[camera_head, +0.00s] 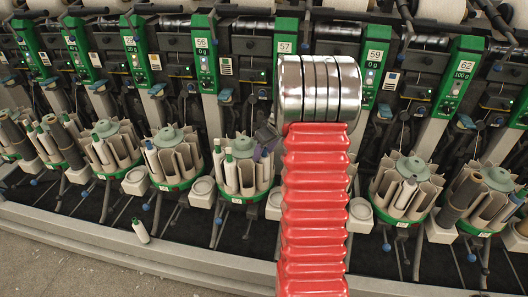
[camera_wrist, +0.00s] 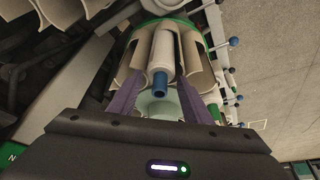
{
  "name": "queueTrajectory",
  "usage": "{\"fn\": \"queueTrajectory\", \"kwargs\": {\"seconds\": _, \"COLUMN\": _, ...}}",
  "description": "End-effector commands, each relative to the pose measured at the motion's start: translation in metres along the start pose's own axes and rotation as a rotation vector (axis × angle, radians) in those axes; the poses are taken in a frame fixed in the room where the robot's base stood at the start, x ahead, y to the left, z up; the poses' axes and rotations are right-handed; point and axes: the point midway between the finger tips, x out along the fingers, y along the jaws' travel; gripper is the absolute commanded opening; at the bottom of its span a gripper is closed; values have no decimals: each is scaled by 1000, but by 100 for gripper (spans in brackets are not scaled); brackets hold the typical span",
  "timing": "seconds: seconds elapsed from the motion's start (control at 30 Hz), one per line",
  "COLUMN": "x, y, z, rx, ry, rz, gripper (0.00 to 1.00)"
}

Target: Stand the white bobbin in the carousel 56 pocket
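A white bobbin (camera_wrist: 162,55) with a blue tip stands in a pocket of a carousel (camera_wrist: 187,28) in the wrist view, its tip toward the camera. My gripper (camera_wrist: 160,88) is open, with purple fingers on either side of the blue tip and gaps between. In the head view my gripper (camera_head: 264,146) is at the right upper side of the carousel (camera_head: 238,196) between signs 56 and 57, partly hidden by my arm. White bobbins (camera_head: 230,175) stand in that carousel. Its own small number label is too small to read.
Another white bobbin (camera_head: 141,231) with a dark green tip lies at the front left. Neighbouring carousels (camera_head: 172,182) and (camera_head: 403,212) stand in a row along the winder. Pale round cups (camera_head: 203,189) sit between them. The floor (camera_head: 55,262) at front left is clear.

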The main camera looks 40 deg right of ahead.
Motion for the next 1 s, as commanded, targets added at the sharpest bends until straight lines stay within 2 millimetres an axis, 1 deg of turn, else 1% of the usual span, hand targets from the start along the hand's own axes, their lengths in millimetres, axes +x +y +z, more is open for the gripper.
{"fn": "queueTrajectory", "kwargs": {"seconds": 0.03, "x": 0, "y": 0, "z": 0, "rx": 0, "ry": 0, "rz": 0, "gripper": 41}}
{"fn": "queueTrajectory", "kwargs": {"seconds": 0.07, "x": 0, "y": 0, "z": 0, "rx": 0, "ry": 0, "rz": 0, "gripper": 39}}
{"fn": "queueTrajectory", "kwargs": {"seconds": 0.43, "x": 0, "y": 0, "z": 0, "rx": 1, "ry": 0, "rz": 0, "gripper": 13}}
{"fn": "queueTrajectory", "kwargs": {"seconds": 1.0, "x": -9, "y": 1, "z": -3, "rx": 1, "ry": 1, "rz": 1, "gripper": 12}}
